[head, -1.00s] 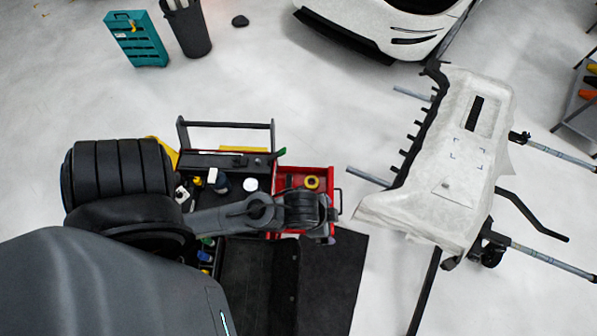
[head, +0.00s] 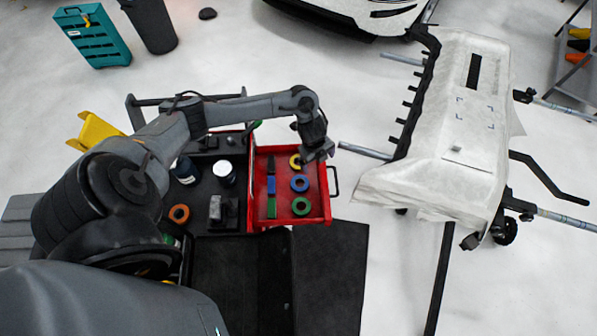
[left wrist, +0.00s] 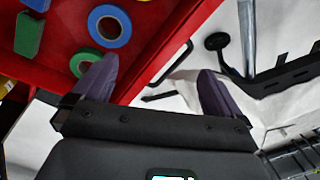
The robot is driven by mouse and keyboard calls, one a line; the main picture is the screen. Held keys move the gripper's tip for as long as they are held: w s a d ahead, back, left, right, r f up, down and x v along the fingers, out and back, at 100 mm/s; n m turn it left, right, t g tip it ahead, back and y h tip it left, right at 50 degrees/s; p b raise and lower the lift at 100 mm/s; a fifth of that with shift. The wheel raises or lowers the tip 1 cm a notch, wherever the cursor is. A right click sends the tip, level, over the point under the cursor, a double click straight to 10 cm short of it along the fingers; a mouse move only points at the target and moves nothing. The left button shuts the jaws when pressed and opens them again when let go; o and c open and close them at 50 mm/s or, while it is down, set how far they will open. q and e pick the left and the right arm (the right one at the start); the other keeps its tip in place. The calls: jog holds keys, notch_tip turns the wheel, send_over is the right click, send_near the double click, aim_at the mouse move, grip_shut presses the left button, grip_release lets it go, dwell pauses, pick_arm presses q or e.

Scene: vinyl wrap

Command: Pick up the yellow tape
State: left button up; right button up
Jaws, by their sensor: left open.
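The yellow tape (head: 295,161) lies in the open red drawer (head: 322,212), at its far side, partly hidden by my left gripper. My left gripper (head: 318,158) hangs over the drawer's far right corner, just right of the yellow tape. In the left wrist view its two purple fingers (left wrist: 157,88) are spread apart with nothing between them. A blue tape (head: 299,183) and a green tape (head: 301,206) lie in the drawer nearer to me; both also show in the left wrist view, the blue one (left wrist: 124,20) beside the left finger. My right gripper is not in view.
Blue and green strips (head: 271,207) lie along the drawer's left side. The black cart top (head: 205,225) left of the drawer holds an orange tape (head: 179,214) and jars. A white-covered bumper on a stand (head: 440,165) is to the right, with bare floor between.

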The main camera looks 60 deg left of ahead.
pick_arm(q)
jog(key=shift+n+g, duration=0.3)
jog(key=shift+g, duration=0.6)
jog(key=a+f+b, duration=0.1)
jog(key=a, duration=0.1)
jog(key=s+a+f+b, duration=0.1)
jog(key=a+f+b, duration=0.1)
jog(key=a, duration=0.1)
jog(key=s+a+f+b, duration=0.1)
jog(key=a+b, duration=0.1)
jog(key=a, duration=0.1)
jog(key=shift+s+a+f, duration=0.2)
jog(key=shift+f, duration=0.2)
jog(key=shift+f+b, duration=0.4)
jog(key=shift+f, duration=0.3)
notch_tip(320, 180, down, 5)
jog(key=shift+r+b, duration=0.1)
jog(key=shift+b, duration=0.75)
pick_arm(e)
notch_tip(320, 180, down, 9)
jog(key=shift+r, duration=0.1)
pick_arm(q)
jog(key=c, duration=1.1)
jog(key=shift+r, duration=0.1)
